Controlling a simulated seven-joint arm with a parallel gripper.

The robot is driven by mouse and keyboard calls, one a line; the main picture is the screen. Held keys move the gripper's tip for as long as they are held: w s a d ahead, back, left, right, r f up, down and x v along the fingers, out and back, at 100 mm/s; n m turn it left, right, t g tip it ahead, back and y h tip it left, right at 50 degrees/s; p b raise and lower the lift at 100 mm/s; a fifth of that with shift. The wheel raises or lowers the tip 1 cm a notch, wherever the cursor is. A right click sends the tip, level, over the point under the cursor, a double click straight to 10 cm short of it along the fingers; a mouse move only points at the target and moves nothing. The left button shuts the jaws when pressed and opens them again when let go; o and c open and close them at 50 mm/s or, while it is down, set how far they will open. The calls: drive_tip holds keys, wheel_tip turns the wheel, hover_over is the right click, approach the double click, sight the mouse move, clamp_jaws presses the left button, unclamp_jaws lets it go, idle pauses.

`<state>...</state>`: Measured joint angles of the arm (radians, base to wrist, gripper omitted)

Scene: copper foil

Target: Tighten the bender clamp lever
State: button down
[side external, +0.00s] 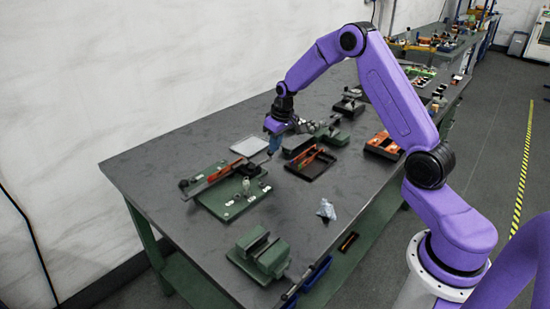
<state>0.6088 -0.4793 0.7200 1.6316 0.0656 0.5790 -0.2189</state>
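A green base plate (228,208) with fittings on it lies on the left part of the table; it looks like the bender. A long bar with an orange-red part (223,172) runs across the plate's back edge. A small upright metallic post (245,187) stands on the plate. Which part is the clamp lever is too small to tell. My gripper (271,153) points down just beyond the plate's right back corner, near the bar's right end. Its fingertips are small and blurred, so I cannot tell whether they touch anything or are apart.
A green vise (260,254) stands at the front edge. A dark tray (310,163) with orange-handled tools lies right of my gripper. A pale sheet (248,146) lies behind it. A crumpled clear bag (327,209) lies near the front edge. The table's left end is bare.

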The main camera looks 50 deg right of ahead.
drive_tip(key=shift+w+d, duration=0.15)
drive_tip(key=shift+w, duration=0.1)
idle(0.7)
drive_tip(key=s+d+r, duration=0.1)
drive_tip(key=s+r, duration=0.4)
drive_tip(key=r, duration=0.6)
drive_tip(key=shift+s+d+r, duration=0.15)
drive_tip(key=shift+s+d, duration=0.1)
drive_tip(key=shift+s, duration=0.05)
drive_tip(key=s+a+r+n+g, duration=0.1)
drive_tip(key=s+a+n, duration=0.2)
drive_tip(key=s+a, duration=0.5)
drive_tip(key=s+a+r+n, duration=0.1)
drive_tip(key=s+a+n, duration=0.2)
drive_tip(key=s+a, duration=0.5)
drive_tip(key=s+a+f+n, duration=0.1)
drive_tip(key=s+a+n, duration=0.1)
drive_tip(key=s, duration=0.7)
drive_tip(key=s+a+f+n+g, duration=0.1)
drive_tip(key=s+n, duration=0.3)
drive_tip(key=s, duration=0.6)
drive_tip(key=shift+s+a, duration=0.3)
drive_tip(key=shift+a, duration=0.2)
